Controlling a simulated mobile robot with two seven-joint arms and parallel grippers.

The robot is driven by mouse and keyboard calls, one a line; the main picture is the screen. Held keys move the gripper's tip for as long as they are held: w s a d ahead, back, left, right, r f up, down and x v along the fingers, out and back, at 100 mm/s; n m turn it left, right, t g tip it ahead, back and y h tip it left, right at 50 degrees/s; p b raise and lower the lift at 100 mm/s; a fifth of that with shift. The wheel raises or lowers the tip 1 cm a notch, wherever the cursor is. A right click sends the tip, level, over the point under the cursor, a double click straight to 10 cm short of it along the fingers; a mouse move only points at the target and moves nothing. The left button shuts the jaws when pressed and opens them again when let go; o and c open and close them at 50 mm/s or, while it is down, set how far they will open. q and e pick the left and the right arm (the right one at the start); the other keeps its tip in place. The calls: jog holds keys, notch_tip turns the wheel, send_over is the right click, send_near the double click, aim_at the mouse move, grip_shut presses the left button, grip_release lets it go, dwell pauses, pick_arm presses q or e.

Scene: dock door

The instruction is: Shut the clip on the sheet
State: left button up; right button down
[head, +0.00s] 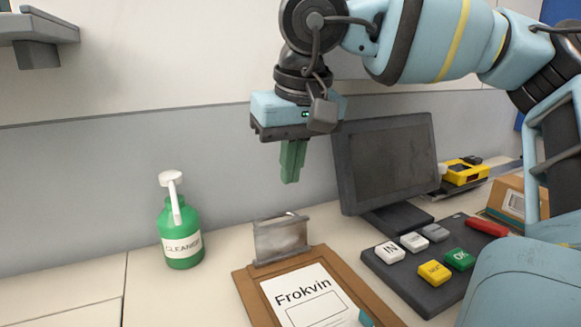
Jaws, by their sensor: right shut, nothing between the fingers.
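A brown clipboard (245,292) lies on the counter, cut off by the bottom edge of the head view. A white sheet (318,293) marked "Frokvin" lies on it. The grey metal clip (281,239) stands up at the board's far end, its plate raised and tilted rather than flat on the sheet. My right gripper (290,180) points down above the clip, apart from it. Its green fingers are together and hold nothing. My left gripper is not in view.
A green cleaner bottle (180,238) stands left of the clipboard. A dark monitor (386,165) and a keypad (428,262) with several coloured keys are to the right. A yellow device (463,171) and a cardboard box (509,199) sit further right.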

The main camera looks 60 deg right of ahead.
send_over(278, 233)
jog(key=d, duration=0.2)
jog(key=s+a+x, duration=0.1)
jog(key=x, duration=0.5)
jog(key=shift+d+f+b, duration=0.4)
jog(key=shift+f, duration=0.35)
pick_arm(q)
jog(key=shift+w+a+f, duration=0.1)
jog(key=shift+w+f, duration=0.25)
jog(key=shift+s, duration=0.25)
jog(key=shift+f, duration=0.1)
pick_arm(e)
jog(key=shift+s+a+r+t, duration=0.1)
jog(key=shift+s+a+t, duration=0.1)
jog(key=shift+t, duration=0.1)
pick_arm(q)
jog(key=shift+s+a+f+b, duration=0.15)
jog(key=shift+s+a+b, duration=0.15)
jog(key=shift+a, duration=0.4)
pick_arm(e)
jog(key=shift+d, duration=0.15)
